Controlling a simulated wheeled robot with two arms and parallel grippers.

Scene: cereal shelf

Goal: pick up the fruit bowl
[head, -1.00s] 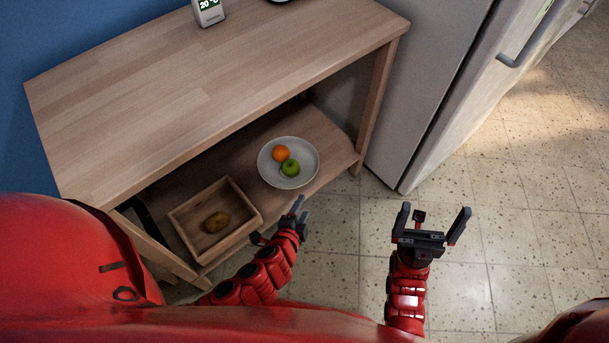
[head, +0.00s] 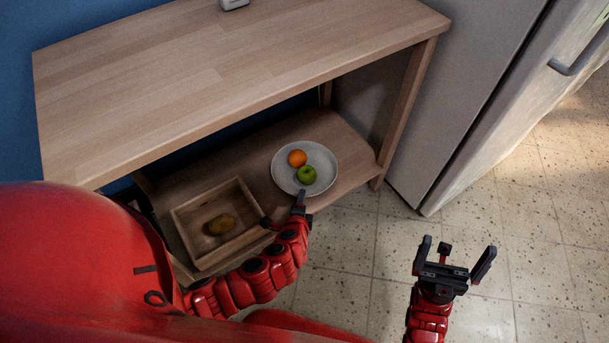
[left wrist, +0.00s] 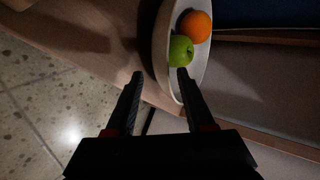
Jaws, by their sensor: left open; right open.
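The fruit bowl (head: 287,181) is a shallow, light grey dish on the lower shelf. It holds an orange (head: 297,158) and a green apple (head: 307,175). In the left wrist view the bowl (left wrist: 165,45) lies just beyond my fingertips, with the orange (left wrist: 195,27) and apple (left wrist: 181,50) inside. My left gripper (head: 284,208) is open at the bowl's near edge. In the left wrist view its fingers (left wrist: 160,74) straddle the near rim in the picture; I cannot tell whether they touch it. My right gripper (head: 457,250) is open and empty above the floor.
A wooden tray (head: 185,217) with a potato-like item (head: 221,224) stands left of the bowl, close to my left gripper. The table's upper top (head: 230,75) overhangs the lower shelf (head: 345,147). A fridge (head: 480,110) stands at the right. The floor (head: 370,240) in front is clear.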

